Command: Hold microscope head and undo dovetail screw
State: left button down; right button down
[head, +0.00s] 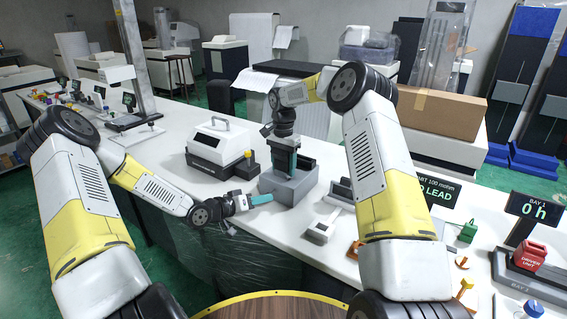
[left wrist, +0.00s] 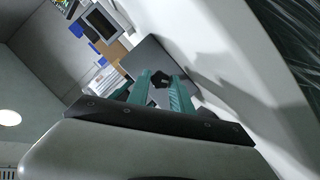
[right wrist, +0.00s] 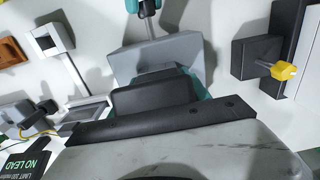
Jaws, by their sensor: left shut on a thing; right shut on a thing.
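The microscope head is the dark block (right wrist: 155,95) in the right wrist view, seated at a grey block (head: 290,188) on the white table. My right gripper (head: 284,160) reaches down from above and is shut on the head; its teal fingers hide part of it. The dovetail screw shows as a black lobed knob (left wrist: 160,79) in the left wrist view, with a thin metal shaft (right wrist: 150,28) running to the grey block. My left gripper (head: 266,198) comes in level from the left. Its teal fingers are shut on the knob, beside the block's front.
A white case with a handle (head: 217,142) stands left of the block, with a yellow-knobbed dark block (right wrist: 258,58) close by. A white and grey tool (head: 322,228) lies to the right. A red unit (head: 533,256) sits at far right. A cardboard box (head: 440,112) stands behind.

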pick_arm(q)
jog(key=n, duration=0.1)
jog(key=n+h, duration=0.1)
jog(key=shift+w+a+f+n+h, duration=0.1)
jog(key=shift+f+n+h, duration=0.05)
jog(key=shift+n+h, duration=0.15)
jog(key=shift+n+g+h, duration=0.3)
jog(key=shift+n, duration=0.2)
jog(key=n+h, duration=0.1)
jog(key=n, duration=0.1)
jog(key=shift+f+n, duration=0.1)
jog(key=shift+n, duration=0.2)
jog(key=c, duration=1.1)
grip_release()
jog(key=shift+o, duration=0.2)
jog(key=shift+a, duration=0.1)
